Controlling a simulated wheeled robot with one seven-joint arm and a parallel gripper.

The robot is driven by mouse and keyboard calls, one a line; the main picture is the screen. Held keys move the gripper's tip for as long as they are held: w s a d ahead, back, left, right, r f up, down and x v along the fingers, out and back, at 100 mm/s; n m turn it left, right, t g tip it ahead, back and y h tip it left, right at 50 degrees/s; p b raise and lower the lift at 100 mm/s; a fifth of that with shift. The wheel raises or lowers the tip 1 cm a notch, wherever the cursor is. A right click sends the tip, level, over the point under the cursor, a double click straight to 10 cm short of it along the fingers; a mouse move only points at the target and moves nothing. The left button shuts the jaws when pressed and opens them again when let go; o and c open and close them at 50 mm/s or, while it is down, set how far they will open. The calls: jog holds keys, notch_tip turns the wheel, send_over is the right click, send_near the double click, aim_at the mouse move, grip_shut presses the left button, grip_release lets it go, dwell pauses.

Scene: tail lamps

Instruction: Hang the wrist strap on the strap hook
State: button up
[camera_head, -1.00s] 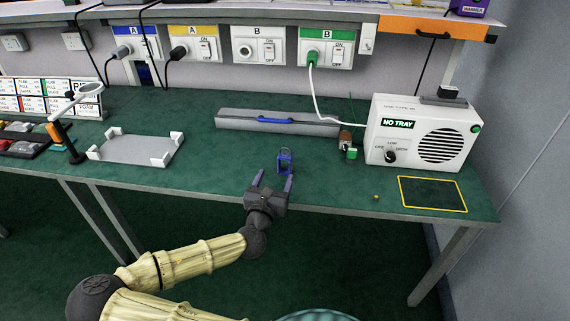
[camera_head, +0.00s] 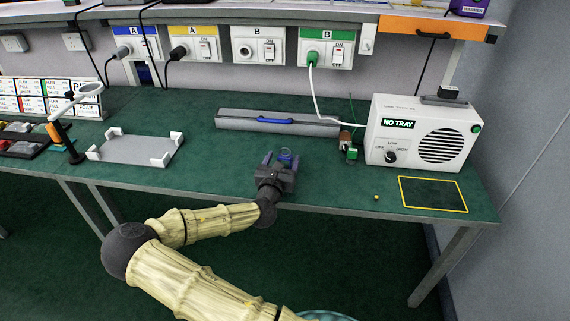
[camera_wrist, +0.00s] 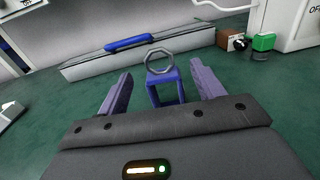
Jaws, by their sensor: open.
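A small blue frame-shaped piece with a grey ring at its top, which looks like the wrist strap (camera_wrist: 166,90), stands on the green bench near its front edge. Its top ring also shows in the head view (camera_head: 285,154). My gripper (camera_head: 281,160) is open, and in the wrist view (camera_wrist: 160,88) its two purple-grey fingers lie on either side of the strap, apart from it. The gripper hides the strap's lower part. I cannot surely pick out the strap hook; a small pale fitting (camera_head: 367,40) sits on the wall right of the sockets.
A long grey case (camera_head: 240,121) with a blue handle lies behind. A white "NO TRAY" box (camera_head: 460,122) stands right, with small blocks beside it. A grey tray (camera_head: 136,150) lies left. A yellow-outlined area (camera_head: 433,194) is empty. An upper shelf (camera_head: 250,19) overhangs the sockets.

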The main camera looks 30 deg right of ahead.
aim_at(285, 156)
jog(key=x, duration=0.4)
jog(key=shift+w+d+f, duration=0.1)
jog(key=shift+d+f, duration=0.05)
jog(key=shift+d, duration=0.1)
jog(key=c, duration=1.1)
jog(key=shift+o, duration=0.2)
notch_tip(285, 156, up, 10)
jog(key=p, duration=0.1)
